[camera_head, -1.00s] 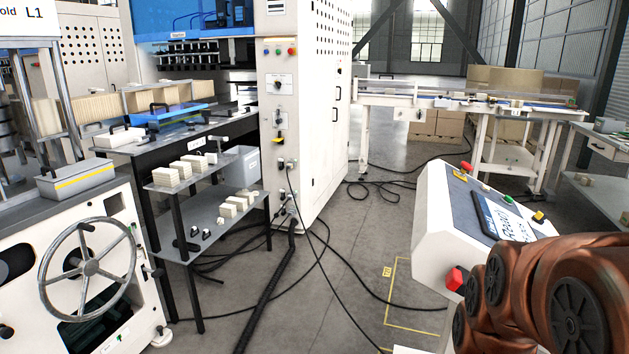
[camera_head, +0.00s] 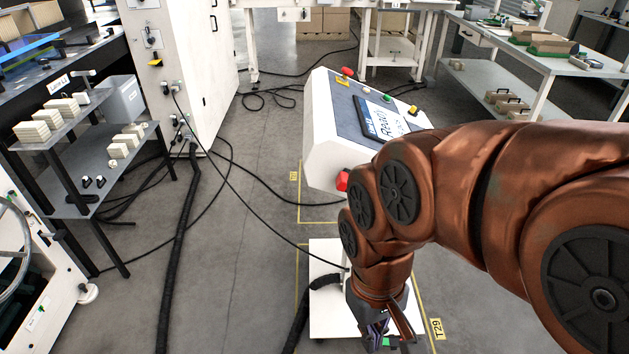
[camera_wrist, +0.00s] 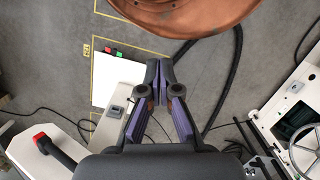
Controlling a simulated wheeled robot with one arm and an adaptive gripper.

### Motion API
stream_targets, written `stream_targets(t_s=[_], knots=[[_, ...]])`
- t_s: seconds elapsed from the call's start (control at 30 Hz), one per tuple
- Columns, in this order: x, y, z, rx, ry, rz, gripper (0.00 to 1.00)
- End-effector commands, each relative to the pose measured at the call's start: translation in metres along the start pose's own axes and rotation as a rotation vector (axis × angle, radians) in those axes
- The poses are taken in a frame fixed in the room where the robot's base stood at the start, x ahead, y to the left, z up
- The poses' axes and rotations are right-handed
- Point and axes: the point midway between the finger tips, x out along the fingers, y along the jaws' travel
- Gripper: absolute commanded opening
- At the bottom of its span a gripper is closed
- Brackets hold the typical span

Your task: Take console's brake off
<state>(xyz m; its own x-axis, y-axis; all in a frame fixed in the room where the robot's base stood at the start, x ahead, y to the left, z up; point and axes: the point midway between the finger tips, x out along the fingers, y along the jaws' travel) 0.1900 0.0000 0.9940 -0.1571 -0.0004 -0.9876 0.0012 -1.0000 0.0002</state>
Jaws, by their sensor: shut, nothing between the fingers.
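The console (camera_head: 318,130) is a white box with a sloped dark panel, right of centre in the head view. Its panel carries a lit screen (camera_head: 380,117) reading "Ready", and red, yellow and green controls. A red knob (camera_head: 342,181) sits on its lower side. My gripper (camera_head: 382,338) points down in front of the console's white floor plate (camera_head: 325,300), partly hidden by my arm. In the wrist view my gripper (camera_wrist: 159,68) is shut and empty. The plate (camera_wrist: 110,82) there has a red pedal (camera_wrist: 106,51) and a green pedal (camera_wrist: 118,57). I cannot tell which control is the brake.
A black lever with a red end (camera_wrist: 42,138) shows at lower left in the wrist view. Black cables (camera_head: 180,250) cross the floor. A grey shelf table (camera_head: 90,165) with blocks stands left. A workbench (camera_head: 520,60) stands at back right.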

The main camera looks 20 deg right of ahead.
Motion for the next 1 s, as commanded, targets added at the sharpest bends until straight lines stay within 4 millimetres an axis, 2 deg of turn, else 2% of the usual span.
stream_targets(t_s=[0.17, 0.37, 0.67, 1.0], knots=[[0.002, 0.000, -0.002, 0.011, -0.001, -0.002, 0.00], [0.019, 0.001, -0.022, 0.140, -0.007, -0.020, 0.00], [0.063, 0.016, -0.081, 0.527, -0.017, -0.068, 0.00], [0.121, 0.047, -0.147, 0.977, -0.042, -0.120, 0.00]])
